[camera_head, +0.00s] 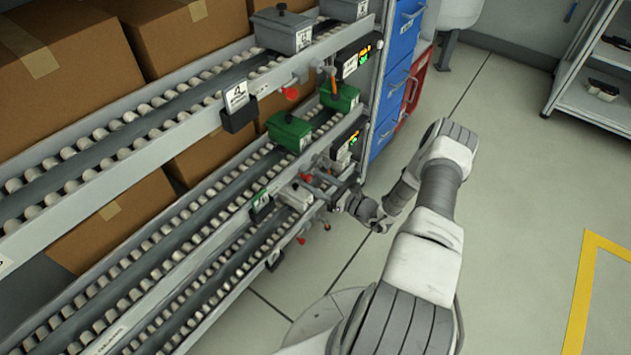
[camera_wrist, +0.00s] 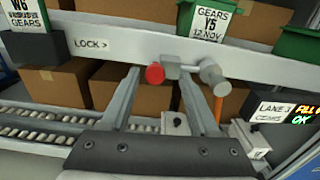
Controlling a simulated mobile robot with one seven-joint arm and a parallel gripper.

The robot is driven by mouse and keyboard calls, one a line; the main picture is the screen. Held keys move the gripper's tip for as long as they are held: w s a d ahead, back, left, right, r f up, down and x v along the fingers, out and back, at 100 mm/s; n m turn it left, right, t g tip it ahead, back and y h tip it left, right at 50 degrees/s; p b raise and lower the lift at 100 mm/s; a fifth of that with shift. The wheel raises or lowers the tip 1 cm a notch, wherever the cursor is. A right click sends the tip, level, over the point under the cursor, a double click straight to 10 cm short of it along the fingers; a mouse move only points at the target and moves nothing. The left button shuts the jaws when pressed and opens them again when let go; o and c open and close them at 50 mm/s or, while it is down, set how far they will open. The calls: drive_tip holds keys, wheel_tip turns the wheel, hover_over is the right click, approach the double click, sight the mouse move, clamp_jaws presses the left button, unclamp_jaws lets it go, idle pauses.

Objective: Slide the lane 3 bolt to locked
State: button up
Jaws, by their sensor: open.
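The lane 3 bolt shows in the wrist view as a red round knob (camera_wrist: 155,74) beside a grey metal block on the pale rail. The printed "LOCK >" label (camera_wrist: 90,44) is left of it, its arrow pointing right. A grey cylindrical fitting (camera_wrist: 212,74) stands to the right. My gripper (camera_wrist: 161,75) is open, one finger on each side of the knob in the picture; I cannot tell whether either touches it. In the head view my gripper (camera_head: 324,190) is at the rack's lower front rail, partly hidden among the fittings.
The lane 3 sign (camera_wrist: 275,112) with a lit display is at the right. An orange handle (camera_wrist: 217,108) hangs beside the right finger. A green bin labelled gears (camera_wrist: 206,21) stands above the rail. Blue drawers (camera_head: 396,85) stand at the rack's end; open floor (camera_head: 530,190) lies right.

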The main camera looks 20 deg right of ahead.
drive_tip(key=shift+s, duration=0.1)
drive_tip(key=p+v, duration=0.3)
drive_tip(key=v, duration=1.4)
drive_tip(key=shift+s+r, duration=0.1)
